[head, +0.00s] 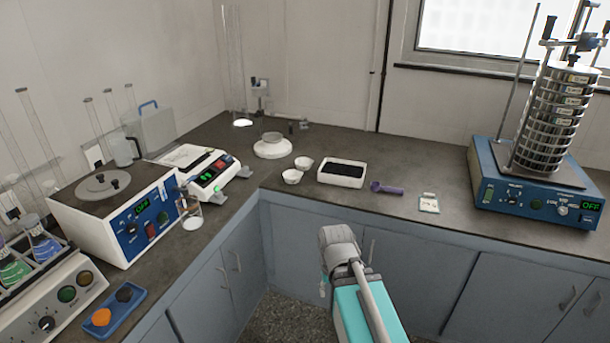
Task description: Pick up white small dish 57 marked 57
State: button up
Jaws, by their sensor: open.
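Two small white dishes stand close together on the dark corner worktop in the head view. One white dish (291,177) is nearer the front edge, and the other white dish (303,163) is just behind it, slightly right. Any number on them is too small to read, so I cannot tell which is dish 57. My arm reaches up from the bottom of the picture, with its grey joint in front of the cabinets, below the worktop edge. My gripper's fingers cannot be made out. Nothing of my arm touches the dishes.
A white tray with dark contents (341,182) stands right of the dishes, then a purple scoop (386,188). A round white vessel (272,149) stands behind them, and a balance (211,174) to the left. The sieve shaker (537,190) is far right. Worktop before the shaker is mostly clear.

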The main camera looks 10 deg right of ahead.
aim_at(302, 163)
jog(key=k, duration=0.7)
jog(key=z, duration=0.55)
jog(key=i, duration=1.75)
jog(key=u, duration=0.7)
jog(key=i, duration=0.65)
jog(key=u, duration=0.05)
